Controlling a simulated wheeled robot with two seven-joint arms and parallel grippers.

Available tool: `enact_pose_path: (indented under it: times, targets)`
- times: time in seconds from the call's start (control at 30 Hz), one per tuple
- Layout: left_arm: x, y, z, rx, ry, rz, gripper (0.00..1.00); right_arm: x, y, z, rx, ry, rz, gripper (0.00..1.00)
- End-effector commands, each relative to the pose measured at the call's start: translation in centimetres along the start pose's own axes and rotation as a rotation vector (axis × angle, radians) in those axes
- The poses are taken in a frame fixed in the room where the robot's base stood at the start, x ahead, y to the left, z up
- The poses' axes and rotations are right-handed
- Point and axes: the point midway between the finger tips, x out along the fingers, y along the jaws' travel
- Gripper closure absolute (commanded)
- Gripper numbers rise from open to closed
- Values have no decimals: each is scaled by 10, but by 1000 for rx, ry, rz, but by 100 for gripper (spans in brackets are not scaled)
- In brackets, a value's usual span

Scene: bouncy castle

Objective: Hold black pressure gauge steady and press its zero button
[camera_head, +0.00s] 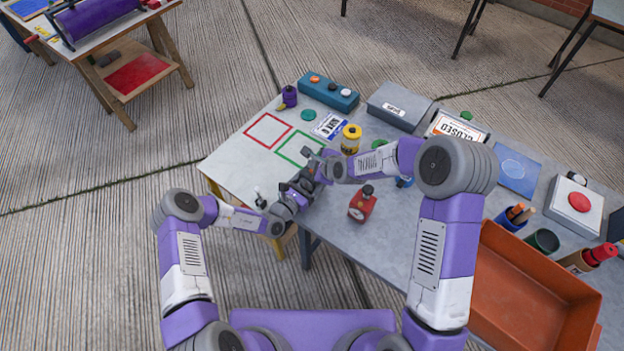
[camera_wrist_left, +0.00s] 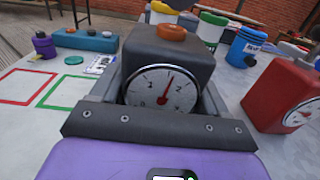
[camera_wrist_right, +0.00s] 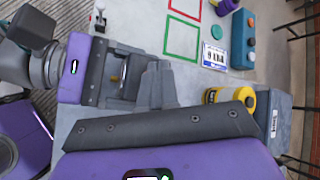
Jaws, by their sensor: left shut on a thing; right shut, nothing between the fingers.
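The black pressure gauge (camera_wrist_left: 165,62) sits between the fingers of my left gripper (camera_wrist_left: 160,97) in the left wrist view. Its white dial faces that camera, the red needle points nearly straight up, and an orange button (camera_wrist_left: 172,32) is on top. In the head view my left gripper (camera_head: 303,183) is over the near left part of the table, and the arms mostly hide the gauge. My right gripper (camera_head: 313,160) is shut and empty, close to the left one. In the right wrist view its fingers (camera_wrist_right: 158,82) are beside the left gripper (camera_wrist_right: 122,78). Button contact cannot be told.
A red gauge (camera_head: 362,205) stands to the right on the grey table. A yellow pot (camera_head: 351,138) stands behind the grippers. Red (camera_head: 268,131) and green (camera_head: 283,149) outlined squares are bare. An orange bin (camera_head: 530,290) is at the front right.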

Motion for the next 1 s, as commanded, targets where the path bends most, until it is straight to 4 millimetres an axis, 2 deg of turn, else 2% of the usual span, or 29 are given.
enact_pose_path:
  times: [1.0]
  targets:
    - [0, 0, 0, 0, -1, 0, 72, 7, 5, -5, 0, 0, 0, 100]
